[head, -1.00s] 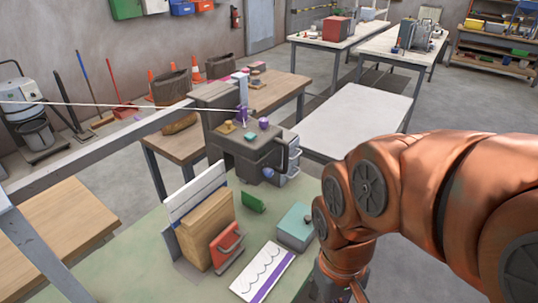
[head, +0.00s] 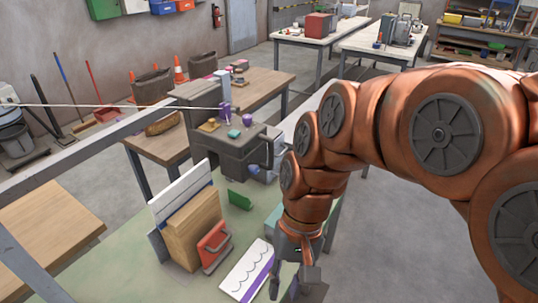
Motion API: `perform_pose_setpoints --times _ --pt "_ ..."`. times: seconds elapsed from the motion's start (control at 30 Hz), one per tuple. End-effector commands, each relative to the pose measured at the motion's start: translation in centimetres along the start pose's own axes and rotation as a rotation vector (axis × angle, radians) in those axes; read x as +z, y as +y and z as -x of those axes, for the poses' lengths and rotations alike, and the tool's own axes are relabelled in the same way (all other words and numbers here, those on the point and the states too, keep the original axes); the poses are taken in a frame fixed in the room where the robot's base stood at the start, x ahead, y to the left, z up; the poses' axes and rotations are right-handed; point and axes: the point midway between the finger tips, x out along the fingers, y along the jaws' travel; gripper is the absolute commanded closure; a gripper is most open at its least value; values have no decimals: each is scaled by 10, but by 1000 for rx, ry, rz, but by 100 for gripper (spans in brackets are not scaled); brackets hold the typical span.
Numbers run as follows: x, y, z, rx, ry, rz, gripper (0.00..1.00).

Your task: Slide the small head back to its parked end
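The grey bagger machine (head: 220,150) stands on the far part of the green bench. A purple piece (head: 225,109) sits on its top below a pale upright block; I cannot tell for sure whether this is the small head. My gripper (head: 291,287) points down at the bench's front right, apart from the machine. Its fingers are spread, with nothing seen between them.
A wooden block (head: 186,228) with a red handled part (head: 214,246) and a white board (head: 182,193) stands on the green bench (head: 125,272). A wavy-lined card (head: 246,272) lies beside my gripper. A green piece (head: 239,200) lies behind.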

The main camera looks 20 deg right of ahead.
Motion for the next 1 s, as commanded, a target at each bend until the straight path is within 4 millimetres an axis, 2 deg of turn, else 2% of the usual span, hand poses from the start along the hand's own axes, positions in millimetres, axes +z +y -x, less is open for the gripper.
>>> perform_pose_setpoints --times 0.3,0.53,0.77,1.0 --pt "-49 -51 22 -263 -164 -243 73" --pt "-95 -73 47 -455 -296 -423 73" --pt "-151 -74 77 -647 -429 -602 73" --pt "-215 -51 107 -850 -567 -782 73"
